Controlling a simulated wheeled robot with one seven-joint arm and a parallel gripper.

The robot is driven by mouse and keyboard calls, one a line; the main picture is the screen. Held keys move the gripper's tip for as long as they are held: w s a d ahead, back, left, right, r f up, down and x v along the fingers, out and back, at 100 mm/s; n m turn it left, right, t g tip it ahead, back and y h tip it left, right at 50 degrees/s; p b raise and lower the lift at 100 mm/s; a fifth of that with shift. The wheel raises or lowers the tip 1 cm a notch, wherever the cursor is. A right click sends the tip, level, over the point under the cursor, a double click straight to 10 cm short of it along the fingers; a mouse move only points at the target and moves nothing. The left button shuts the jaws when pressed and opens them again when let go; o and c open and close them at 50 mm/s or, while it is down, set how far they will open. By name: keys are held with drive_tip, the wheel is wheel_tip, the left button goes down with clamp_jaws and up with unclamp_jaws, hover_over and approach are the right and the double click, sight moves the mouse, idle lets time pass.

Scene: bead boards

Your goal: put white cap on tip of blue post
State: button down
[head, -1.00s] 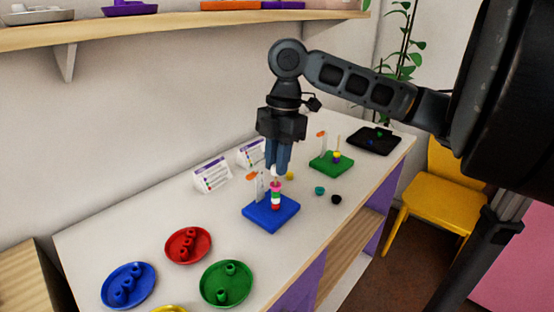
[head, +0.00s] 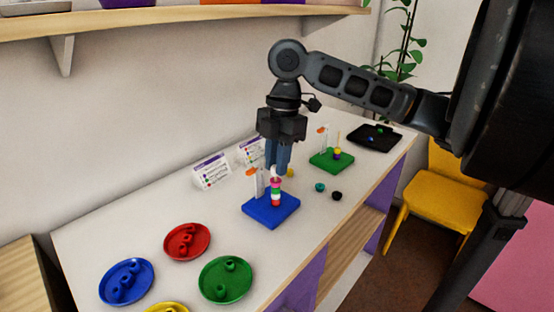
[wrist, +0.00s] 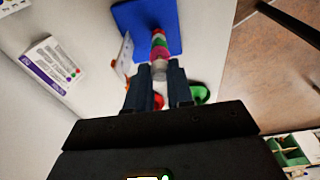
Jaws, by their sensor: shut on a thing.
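The blue board (head: 285,212) lies on the table with a post carrying a stack of pink, green, white and red beads (head: 276,192). The stack also shows in the wrist view (wrist: 159,45). My gripper (head: 277,173) points down just above this stack, its blue-grey fingers shut on the small white cap (wrist: 159,70). The cap is partly hidden by the fingers and looks greyish in the wrist view. The post's tip is hidden by the cap and fingers, and I cannot tell whether the cap touches it.
A white upright with an orange top (head: 258,184) stands on the blue board close to the fingers. A green board (head: 333,161), teal bead (head: 320,187) and black bead (head: 337,196) lie to the right. Red (head: 187,255), blue and green dishes sit at front left.

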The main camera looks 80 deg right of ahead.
drive_tip(key=shift+f+b, duration=0.35)
drive_tip(key=shift+f, duration=0.05)
idle(0.4)
drive_tip(key=c, duration=0.9)
unclamp_jaws()
drive_tip(key=r, duration=0.5)
drive_tip(key=d+r, duration=0.1)
drive_tip(key=r, duration=0.1)
drive_tip(key=shift+s+r, duration=0.3)
drive_tip(key=shift+r, duration=0.1)
